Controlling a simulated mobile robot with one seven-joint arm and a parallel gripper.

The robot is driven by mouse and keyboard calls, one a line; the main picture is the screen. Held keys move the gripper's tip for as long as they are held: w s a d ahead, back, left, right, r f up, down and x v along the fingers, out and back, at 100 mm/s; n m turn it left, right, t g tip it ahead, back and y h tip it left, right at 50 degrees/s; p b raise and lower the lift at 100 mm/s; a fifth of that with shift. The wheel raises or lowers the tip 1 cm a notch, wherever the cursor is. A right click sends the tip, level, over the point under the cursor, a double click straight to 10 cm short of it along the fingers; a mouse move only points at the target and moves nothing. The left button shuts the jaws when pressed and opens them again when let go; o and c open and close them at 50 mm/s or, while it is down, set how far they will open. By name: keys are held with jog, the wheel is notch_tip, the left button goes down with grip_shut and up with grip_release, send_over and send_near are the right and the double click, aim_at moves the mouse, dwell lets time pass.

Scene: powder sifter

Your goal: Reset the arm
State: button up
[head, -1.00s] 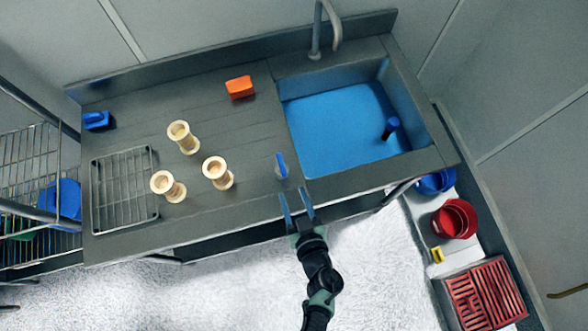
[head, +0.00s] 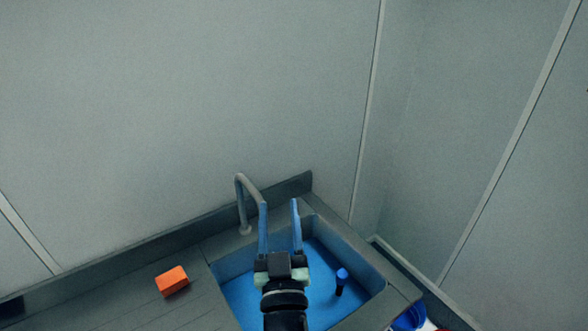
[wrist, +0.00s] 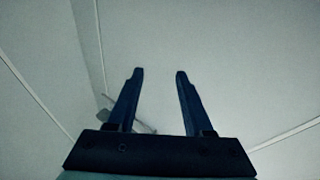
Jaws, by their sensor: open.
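My gripper (head: 280,203) is open and empty, with its blue fingers apart. In the head view it stands in front of the sink, its fingertips pointing up toward the faucet and wall. In the wrist view my gripper (wrist: 159,71) has nothing between its fingers, only blank wall beyond them. My arm hides part of the sink.
The sink (head: 233,300) has a blue floor and holds a small dark item with a blue top (head: 341,280). A grey faucet (head: 240,195) rises behind it. An orange block (head: 172,280) lies on the counter at left. A blue container (head: 410,318) shows at lower right.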

jog(key=d+r+m+t+h+b, duration=0.3)
jog(key=r, duration=1)
jog(key=s+r+t+y+b, duration=0.1)
jog(key=s+r+t+b, duration=0.2)
jog(key=s+r, duration=1.4)
notch_tip(320, 180, up, 3)
jog(key=shift+a+r+n+b, duration=0.1)
jog(key=shift+a+n+b, duration=0.15)
jog(key=shift+b, duration=0.6)
jog(key=shift+w, duration=0.1)
